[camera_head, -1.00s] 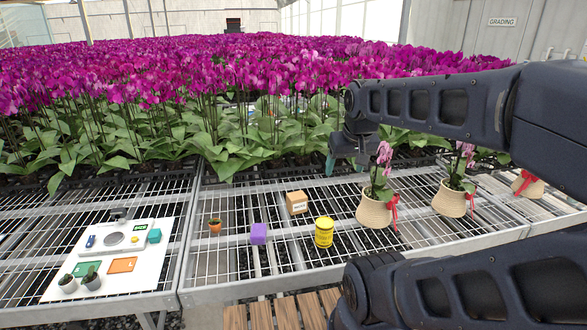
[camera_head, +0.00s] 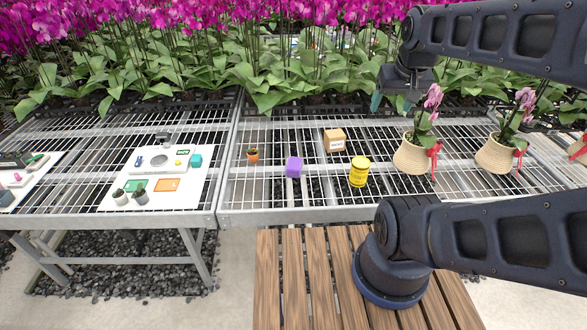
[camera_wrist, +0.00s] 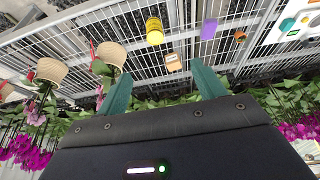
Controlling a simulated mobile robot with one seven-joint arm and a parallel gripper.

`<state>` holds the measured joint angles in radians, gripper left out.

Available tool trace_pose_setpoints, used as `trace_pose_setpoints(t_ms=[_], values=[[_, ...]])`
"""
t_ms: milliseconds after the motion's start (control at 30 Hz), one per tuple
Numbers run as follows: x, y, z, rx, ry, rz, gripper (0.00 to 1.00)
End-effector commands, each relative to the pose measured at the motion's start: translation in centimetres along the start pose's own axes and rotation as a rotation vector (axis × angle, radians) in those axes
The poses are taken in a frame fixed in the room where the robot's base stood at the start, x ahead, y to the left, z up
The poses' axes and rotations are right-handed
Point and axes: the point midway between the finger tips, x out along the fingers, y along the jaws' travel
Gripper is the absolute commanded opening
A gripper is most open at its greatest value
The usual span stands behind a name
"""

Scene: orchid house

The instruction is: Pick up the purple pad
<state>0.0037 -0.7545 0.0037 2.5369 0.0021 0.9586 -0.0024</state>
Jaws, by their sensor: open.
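The purple pad (camera_head: 294,167) is a small purple block on the wire-mesh bench, between a small terracotta pot and a yellow tin. It also shows in the wrist view (camera_wrist: 208,29), near the top and right of centre. My gripper (camera_head: 390,103) is above the back of the bench, to the right of the pad and well apart from it. In the wrist view my gripper (camera_wrist: 162,88) has its two teal fingers wide apart with nothing between them.
A cardboard box (camera_head: 335,140) stands behind the pad, a yellow tin (camera_head: 359,172) to its right, and a small terracotta pot (camera_head: 253,155) to its left. Potted orchids in a woven basket (camera_head: 411,155) and another basket (camera_head: 494,155) stand further right. A white board (camera_head: 190,190) lies left.

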Motion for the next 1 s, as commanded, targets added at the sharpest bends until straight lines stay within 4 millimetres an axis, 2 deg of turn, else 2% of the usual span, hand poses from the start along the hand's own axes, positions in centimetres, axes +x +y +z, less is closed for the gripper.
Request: trace_pose_setpoints(t_ms=[367, 533, 567, 833, 1000], values=[[0.0, 0.0, 0.0, 0.000, 0.000, 0.000, 0.69], [0.0, 0.0, 0.0, 0.000, 0.000, 0.000, 0.98], [0.0, 0.0, 0.0, 0.000, 0.000, 0.000, 1.00], [0.2, -0.1, -0.3, -0.011, -0.004, -0.001, 1.00], [1.3, -0.7, -2.3, -0.083, -0.028, -0.007, 1.00]])
